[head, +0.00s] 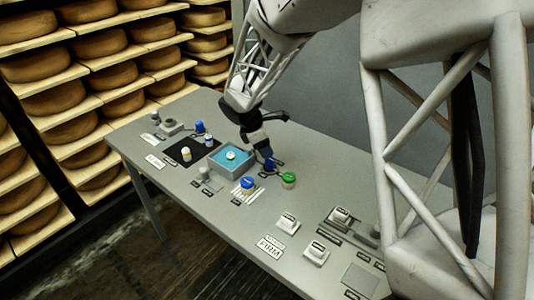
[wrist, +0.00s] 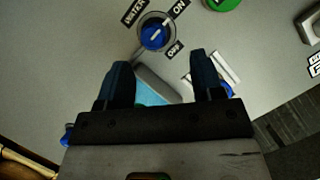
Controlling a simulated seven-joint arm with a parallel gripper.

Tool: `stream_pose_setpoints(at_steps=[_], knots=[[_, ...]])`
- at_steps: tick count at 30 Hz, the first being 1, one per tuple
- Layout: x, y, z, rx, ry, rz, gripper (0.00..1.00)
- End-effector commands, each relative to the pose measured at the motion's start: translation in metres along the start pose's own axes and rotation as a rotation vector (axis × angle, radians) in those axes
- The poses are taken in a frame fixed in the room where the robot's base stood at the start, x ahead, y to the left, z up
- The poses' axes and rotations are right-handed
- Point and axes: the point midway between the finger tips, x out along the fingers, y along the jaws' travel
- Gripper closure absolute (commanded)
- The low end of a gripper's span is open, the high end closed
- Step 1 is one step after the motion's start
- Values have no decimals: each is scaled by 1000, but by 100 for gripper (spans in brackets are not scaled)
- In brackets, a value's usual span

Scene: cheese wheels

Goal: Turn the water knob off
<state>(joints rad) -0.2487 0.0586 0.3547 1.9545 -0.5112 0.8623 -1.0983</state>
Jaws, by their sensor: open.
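The water knob (wrist: 153,38) is a round blue dial in a dark ring on the grey table, in the wrist view. Labels reading WATER, ON and OFF stand around it. Its pale pointer slants up and right, seemingly toward the ON label (wrist: 180,7); the OFF label (wrist: 174,48) is at its lower right. My gripper (wrist: 161,74) is open and empty, its two dark blue fingers apart, with the knob ahead of and between their tips. In the head view my gripper (head: 266,157) is low over the table beside the knob (head: 270,166), which it partly hides.
White switches (head: 288,222) sit nearer. Cheese shelves (head: 90,70) line the left.

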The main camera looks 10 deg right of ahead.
Motion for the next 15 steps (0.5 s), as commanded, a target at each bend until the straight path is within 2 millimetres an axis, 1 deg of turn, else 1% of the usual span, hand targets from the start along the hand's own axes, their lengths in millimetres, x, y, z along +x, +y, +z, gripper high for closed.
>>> stream_pose_setpoints(at_steps=[3,6,15], knots=[[8,8,-8,-47,-8,-1,39],[10,11,-10,-65,-12,-1,39],[10,11,-10,-66,-12,-1,39]])
